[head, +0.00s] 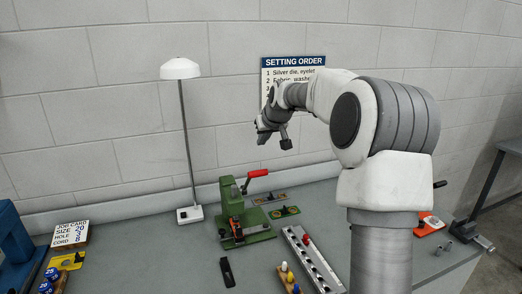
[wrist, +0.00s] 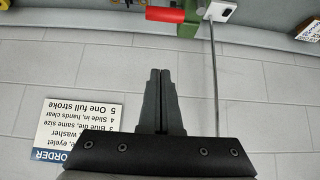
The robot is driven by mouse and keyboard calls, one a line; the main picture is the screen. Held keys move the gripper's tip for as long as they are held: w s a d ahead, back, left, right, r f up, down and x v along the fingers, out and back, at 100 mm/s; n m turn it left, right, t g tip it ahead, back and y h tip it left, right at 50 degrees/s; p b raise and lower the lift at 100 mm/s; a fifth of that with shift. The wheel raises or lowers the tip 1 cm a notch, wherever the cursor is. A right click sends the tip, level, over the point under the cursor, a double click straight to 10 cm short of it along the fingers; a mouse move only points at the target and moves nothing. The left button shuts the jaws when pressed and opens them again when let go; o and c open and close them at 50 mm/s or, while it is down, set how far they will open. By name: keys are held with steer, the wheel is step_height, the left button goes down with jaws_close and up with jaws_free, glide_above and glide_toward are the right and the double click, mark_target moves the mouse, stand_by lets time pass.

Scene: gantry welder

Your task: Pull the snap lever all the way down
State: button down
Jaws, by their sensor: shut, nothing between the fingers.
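The snap lever is a bar with a red handle (head: 258,173) on a green press (head: 228,195). The press stands on the grey bench, left of my arm. The handle points to the right and slightly up, in a raised position. In the wrist view, which is upside down, the red handle (wrist: 165,14) lies at the top edge, beyond my fingertips and apart from them. My gripper (head: 262,135) hangs above the press and the handle, in front of the wall. In the wrist view my gripper (wrist: 159,72) has its two fingers together, with nothing between them.
A white lamp (head: 180,68) stands left of the press. A setting-order sign (head: 293,62) is on the wall behind my gripper. A grey rail (head: 310,257) and a black strip (head: 227,272) lie in front of the press. A job card (head: 72,234) is at the left.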

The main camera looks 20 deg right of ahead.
steer(key=w+f, duration=0.1)
steer(key=f, duration=0.2)
steer(key=w+f+p, duration=0.1)
steer(key=w+f, duration=0.1)
steer(key=f, duration=0.1)
steer(key=w+f+p, duration=0.1)
steer(key=f, duration=0.2)
steer(key=shift+w, duration=0.2)
steer(key=shift+s+f, duration=0.2)
steer(key=shift+f, duration=0.25)
steer(key=shift+s, duration=0.1)
steer(key=shift+f, duration=0.2)
